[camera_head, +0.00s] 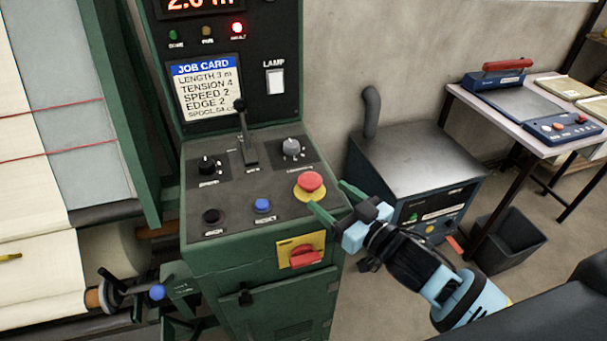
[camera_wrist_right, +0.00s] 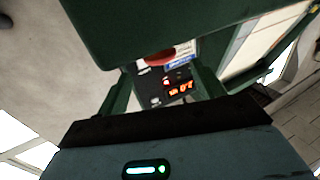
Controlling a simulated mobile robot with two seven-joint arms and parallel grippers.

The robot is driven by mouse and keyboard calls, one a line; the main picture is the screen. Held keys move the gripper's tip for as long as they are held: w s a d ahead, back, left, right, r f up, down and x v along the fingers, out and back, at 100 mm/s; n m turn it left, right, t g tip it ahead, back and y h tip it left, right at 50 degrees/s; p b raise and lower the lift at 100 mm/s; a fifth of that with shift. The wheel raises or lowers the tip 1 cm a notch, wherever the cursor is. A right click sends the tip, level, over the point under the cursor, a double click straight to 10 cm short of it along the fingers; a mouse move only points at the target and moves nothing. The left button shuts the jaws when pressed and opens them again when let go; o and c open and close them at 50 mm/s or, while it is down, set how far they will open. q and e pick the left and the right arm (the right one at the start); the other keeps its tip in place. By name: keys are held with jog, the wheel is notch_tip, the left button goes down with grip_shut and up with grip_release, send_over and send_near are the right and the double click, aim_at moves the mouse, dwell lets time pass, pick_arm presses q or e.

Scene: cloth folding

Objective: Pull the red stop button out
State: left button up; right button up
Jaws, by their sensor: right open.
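The red stop button (camera_head: 311,181) is a round mushroom head on a yellow base (camera_head: 310,193), at the right front of the sloped console top. My right gripper (camera_head: 325,193) is open, just right of the button. Its green fingers point towards the button, one on the near side and one on the far side; the head view does not show whether they touch it. In the right wrist view, part of the red button (camera_wrist_right: 168,56) shows ahead, between the open fingers (camera_wrist_right: 163,88). The button's stem is hidden. My left gripper is not in view.
The console top (camera_head: 237,205) also carries a black lever (camera_head: 243,135), knobs and a blue button (camera_head: 263,205). A red switch (camera_head: 304,257) on a yellow plate sits on the front face. A metal-topped cabinet (camera_head: 415,160) stands right of the console. A red lamp (camera_head: 237,28) is lit above.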

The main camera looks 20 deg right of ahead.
aim_at(318, 186)
jog(key=shift+w, duration=0.15)
jog(key=x, duration=0.5)
jog(key=shift+w+a+r+p, duration=0.1)
jog(key=shift+w+a+p, duration=0.1)
jog(key=shift+w+p, duration=0.1)
jog(key=shift+x, duration=0.85)
